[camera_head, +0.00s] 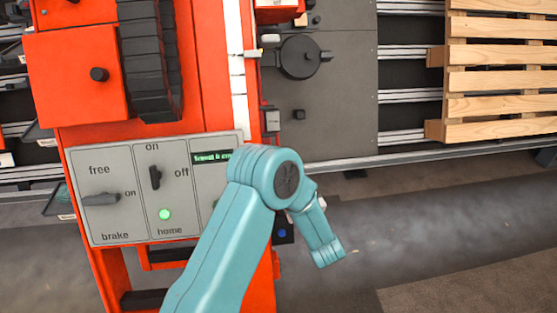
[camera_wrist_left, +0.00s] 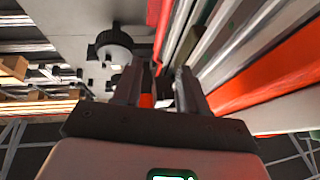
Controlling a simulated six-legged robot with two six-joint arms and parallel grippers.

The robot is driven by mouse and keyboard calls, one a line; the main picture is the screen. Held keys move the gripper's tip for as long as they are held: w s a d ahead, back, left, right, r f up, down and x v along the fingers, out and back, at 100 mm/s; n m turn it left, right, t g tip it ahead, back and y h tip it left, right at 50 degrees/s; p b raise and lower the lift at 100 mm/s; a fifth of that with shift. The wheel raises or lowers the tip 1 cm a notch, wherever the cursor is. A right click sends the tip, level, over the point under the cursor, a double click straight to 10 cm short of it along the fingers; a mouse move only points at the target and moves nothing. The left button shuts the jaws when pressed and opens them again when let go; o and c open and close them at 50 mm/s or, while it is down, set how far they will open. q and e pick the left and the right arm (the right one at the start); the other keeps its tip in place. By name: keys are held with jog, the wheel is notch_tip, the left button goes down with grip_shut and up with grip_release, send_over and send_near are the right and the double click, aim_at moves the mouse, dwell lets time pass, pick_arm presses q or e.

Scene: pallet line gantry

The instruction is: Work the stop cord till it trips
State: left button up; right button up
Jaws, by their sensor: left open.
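My left gripper (camera_wrist_left: 157,88) is open in the left wrist view, with its two dark fingers apart. A thin red strand (camera_wrist_left: 174,42) runs down from the top edge towards the space between the fingertips. It may be the stop cord, but I cannot tell for sure, nor whether it lies between the fingers or beyond them. In the head view a teal arm of mine covers the panel's right part, and no gripper fingers show. My right gripper is not in view.
The orange machine (camera_head: 70,75) carries a grey control panel (camera_head: 120,205) with switches and a lit green lamp (camera_head: 165,214). A black round part (camera_head: 300,57) sits on the grey plate (camera_head: 345,110); it also shows in the wrist view (camera_wrist_left: 112,45). A wooden pallet (camera_head: 500,80) stands right.

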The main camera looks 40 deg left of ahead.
pick_arm(q)
jog(key=b+x, duration=0.2)
jog(key=x, duration=1.1)
grip_shut()
